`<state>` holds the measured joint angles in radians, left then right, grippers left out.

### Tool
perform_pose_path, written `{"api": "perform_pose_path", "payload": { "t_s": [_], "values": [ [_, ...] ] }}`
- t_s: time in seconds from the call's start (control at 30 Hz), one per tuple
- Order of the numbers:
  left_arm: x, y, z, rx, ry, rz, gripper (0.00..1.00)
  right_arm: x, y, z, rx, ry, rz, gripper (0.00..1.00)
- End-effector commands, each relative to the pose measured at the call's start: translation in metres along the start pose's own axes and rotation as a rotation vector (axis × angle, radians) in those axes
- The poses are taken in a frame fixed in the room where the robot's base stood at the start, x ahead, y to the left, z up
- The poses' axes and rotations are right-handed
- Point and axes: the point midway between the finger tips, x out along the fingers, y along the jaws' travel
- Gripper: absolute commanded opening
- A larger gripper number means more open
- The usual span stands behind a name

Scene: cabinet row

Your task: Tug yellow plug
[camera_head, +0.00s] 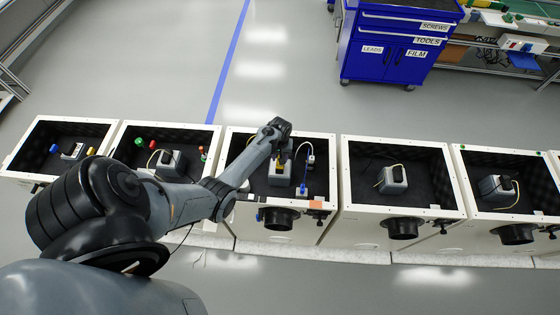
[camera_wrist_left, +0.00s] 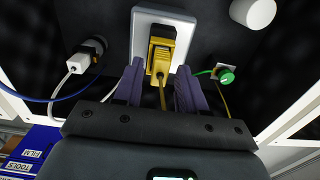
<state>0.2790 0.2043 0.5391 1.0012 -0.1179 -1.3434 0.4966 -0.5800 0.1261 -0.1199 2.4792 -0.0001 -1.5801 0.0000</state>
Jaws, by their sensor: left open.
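The yellow plug (camera_wrist_left: 161,46) sits in a white socket plate (camera_wrist_left: 183,22) in the left wrist view, with its yellow cord running down toward my gripper. My left gripper (camera_wrist_left: 160,68) is open, its two purple fingers spread on either side of the cord and the plug's lower end. I see a gap on both sides, so the fingers are not closed on it. In the head view my left arm reaches over the middle cabinet (camera_head: 326,172), where a little yellow of the plug (camera_head: 279,166) shows. My right gripper is not in view.
A white round knob (camera_wrist_left: 253,12) is at upper right. Other open-topped boxes stand in a row. A blue tool cabinet (camera_head: 385,50) stands behind.

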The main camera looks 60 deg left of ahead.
Motion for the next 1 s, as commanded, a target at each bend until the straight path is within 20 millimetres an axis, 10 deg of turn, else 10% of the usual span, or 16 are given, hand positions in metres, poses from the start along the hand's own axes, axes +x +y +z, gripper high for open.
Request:
{"api": "perform_pose_path", "payload": {
  "t_s": [0.4, 1.0],
  "values": [
    [0.0054, 0.0000, -0.0005, -0.001, 0.001, 0.000, 0.40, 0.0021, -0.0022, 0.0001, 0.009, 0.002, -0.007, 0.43],
    [0.0055, -0.0001, -0.0003, -0.001, 0.001, 0.000, 0.00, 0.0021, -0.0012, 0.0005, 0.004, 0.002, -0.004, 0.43]
  ]
}}
